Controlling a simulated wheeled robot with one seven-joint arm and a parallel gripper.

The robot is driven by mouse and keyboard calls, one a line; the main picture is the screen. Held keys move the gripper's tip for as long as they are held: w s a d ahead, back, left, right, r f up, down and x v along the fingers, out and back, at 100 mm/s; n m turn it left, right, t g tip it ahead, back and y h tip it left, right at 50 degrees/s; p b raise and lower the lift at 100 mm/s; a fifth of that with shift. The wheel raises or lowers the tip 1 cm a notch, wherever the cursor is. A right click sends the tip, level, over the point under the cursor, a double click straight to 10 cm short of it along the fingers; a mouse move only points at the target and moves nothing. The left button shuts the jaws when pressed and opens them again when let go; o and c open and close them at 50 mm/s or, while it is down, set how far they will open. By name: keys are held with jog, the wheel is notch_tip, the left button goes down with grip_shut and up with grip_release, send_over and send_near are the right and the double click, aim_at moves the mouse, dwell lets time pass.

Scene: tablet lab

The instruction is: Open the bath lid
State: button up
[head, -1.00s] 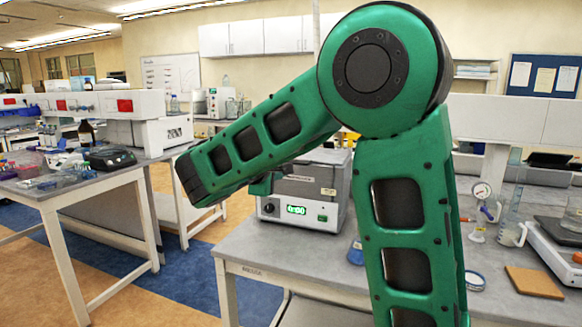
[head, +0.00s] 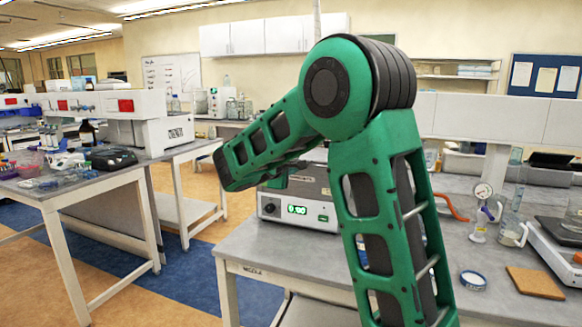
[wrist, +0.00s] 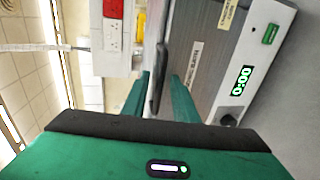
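The bath (head: 296,211) is a grey and white box with a green 0:00 display, on the bench behind my arm. Its grey lid (head: 308,178) looks down, and my arm hides part of it. In the wrist view the bath is turned sideways at the right, with the lid (wrist: 205,45) left of the display. My gripper (wrist: 160,98) is open, with its two green fingers apart. A dark bar that looks like the lid handle (wrist: 161,75) shows in line with the gap between the fingers. Contact cannot be told.
The grey bench (head: 260,245) is clear in front of the bath. A gauge (head: 482,205), a round dish (head: 473,280) and a brown pad (head: 535,282) are at its right. Another bench (head: 70,190) with equipment stands at the left, across an open floor.

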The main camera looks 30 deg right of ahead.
jog(key=shift+f, duration=0.1)
grip_shut()
